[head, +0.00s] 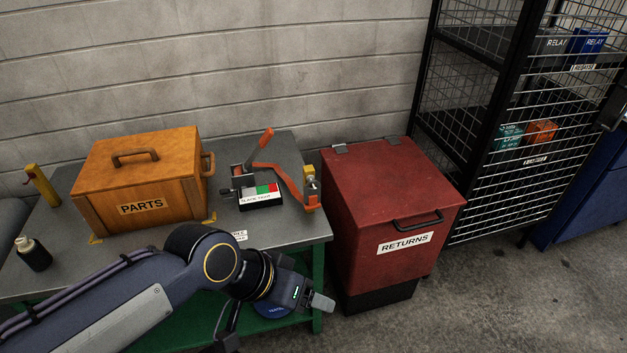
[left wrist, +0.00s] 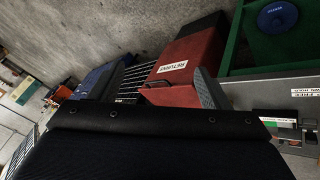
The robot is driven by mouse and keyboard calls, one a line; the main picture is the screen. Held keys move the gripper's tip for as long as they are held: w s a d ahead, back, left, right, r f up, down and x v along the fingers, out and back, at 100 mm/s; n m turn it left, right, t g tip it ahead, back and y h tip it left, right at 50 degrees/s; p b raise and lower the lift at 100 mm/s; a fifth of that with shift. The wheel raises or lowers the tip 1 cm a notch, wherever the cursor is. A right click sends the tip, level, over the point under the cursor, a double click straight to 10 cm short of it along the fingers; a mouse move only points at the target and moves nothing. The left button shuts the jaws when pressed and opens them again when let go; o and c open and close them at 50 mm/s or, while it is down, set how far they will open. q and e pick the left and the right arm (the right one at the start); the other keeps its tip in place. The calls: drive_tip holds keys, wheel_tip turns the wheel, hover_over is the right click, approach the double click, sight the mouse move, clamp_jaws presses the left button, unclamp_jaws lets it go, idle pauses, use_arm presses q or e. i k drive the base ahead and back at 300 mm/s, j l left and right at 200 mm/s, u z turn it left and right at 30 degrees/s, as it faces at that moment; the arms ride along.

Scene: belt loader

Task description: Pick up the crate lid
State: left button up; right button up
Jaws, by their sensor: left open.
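The crate lid (head: 165,170) is a flat orange-brown wooden top with a dark bar handle. It sits on the wooden crate (head: 170,210) labelled PARTS, on the left of the grey bench in the head view. My left gripper (head: 318,302) is open with nothing seen in it. It is low, in front of the bench's right end, to the right of the crate and apart from it. In the left wrist view a grey finger (left wrist: 207,90) shows in front of the red bin; the lid does not show there. My right gripper is not in view.
The bench (head: 290,228) holds a clamp tool with orange handles (head: 290,180), a black labelled box (head: 260,200) and a small dark bottle (head: 34,257). A red RETURNS bin (head: 385,195) stands right of the bench. A wire cage shelf (head: 530,110) stands behind. Floor is clear at lower right.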

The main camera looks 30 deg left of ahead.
sight(136, 159)
drive_tip(key=u, duration=2.3)
drive_tip(key=i+j+u, duration=0.1)
drive_tip(key=i+j, duration=0.35)
drive_tip(key=i+j+u, duration=0.1)
drive_tip(key=i+j, duration=0.3)
drive_tip(key=i, duration=0.2)
drive_tip(key=i+j+u, duration=0.1)
drive_tip(key=i+j, duration=0.3)
drive_tip(key=i, duration=0.15)
